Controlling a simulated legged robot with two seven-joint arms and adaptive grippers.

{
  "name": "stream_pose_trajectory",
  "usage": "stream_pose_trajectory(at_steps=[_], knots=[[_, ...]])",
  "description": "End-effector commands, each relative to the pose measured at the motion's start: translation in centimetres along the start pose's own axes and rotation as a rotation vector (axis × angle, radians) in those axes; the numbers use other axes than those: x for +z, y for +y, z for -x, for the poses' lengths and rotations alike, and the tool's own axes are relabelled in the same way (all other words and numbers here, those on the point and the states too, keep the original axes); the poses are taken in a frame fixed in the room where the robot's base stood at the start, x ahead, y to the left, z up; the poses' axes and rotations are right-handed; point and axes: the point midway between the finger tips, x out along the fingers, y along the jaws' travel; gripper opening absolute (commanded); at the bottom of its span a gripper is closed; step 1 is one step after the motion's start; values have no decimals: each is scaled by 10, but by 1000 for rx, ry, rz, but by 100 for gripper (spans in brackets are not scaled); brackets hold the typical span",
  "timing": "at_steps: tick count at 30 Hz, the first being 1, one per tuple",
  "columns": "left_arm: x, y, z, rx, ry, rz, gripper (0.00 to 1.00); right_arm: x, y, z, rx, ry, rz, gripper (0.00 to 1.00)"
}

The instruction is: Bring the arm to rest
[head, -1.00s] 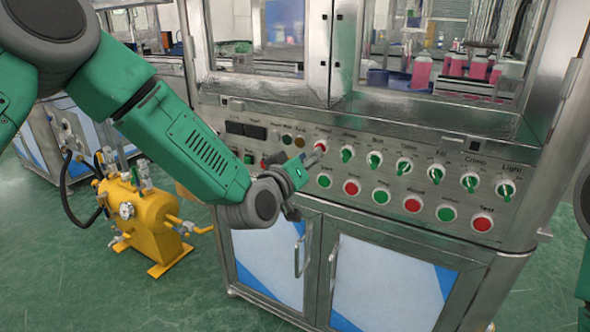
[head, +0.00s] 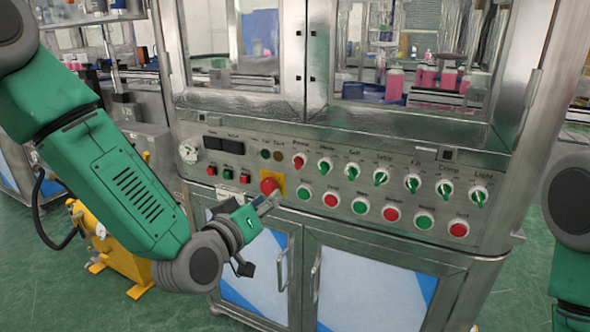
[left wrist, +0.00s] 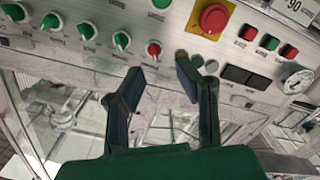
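My left gripper (head: 262,207) is in front of the control panel (head: 330,225), just below the red emergency button (head: 269,185) in the head view. In the left wrist view its two fingers (left wrist: 160,75) stand apart with nothing between them, so it is open and empty. The red power knob (head: 299,162) is up and right of the gripper in the head view. In the left wrist view this knob (left wrist: 153,49) shows beyond the gap between the fingers. Part of my right arm is at the right edge; its gripper is out of view.
A row of green knobs (head: 381,177) and a lower row of red and green buttons (head: 392,214) run right along the panel. Cabinet doors with handles (head: 316,270) are below. A yellow tank unit (head: 120,250) stands on the floor behind my left arm.

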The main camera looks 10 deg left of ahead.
Motion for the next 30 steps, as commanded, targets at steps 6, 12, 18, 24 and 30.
stream_pose_trajectory(at_steps=[6,12,18,24,30], knots=[[108,-57,62,-150,-379,-84,28,-1,0,25,0,0,0,0],[194,-115,175,-317,-798,-166,28,-2,0,47,0,0,0,0],[230,-152,296,-464,-1152,-228,28,-3,0,65,0,0,0,0],[234,-166,360,-540,-1327,-255,28,-4,1,72,0,-1,0,0],[234,-167,367,-549,-1346,-257,28,-4,1,72,0,-1,0,0]])
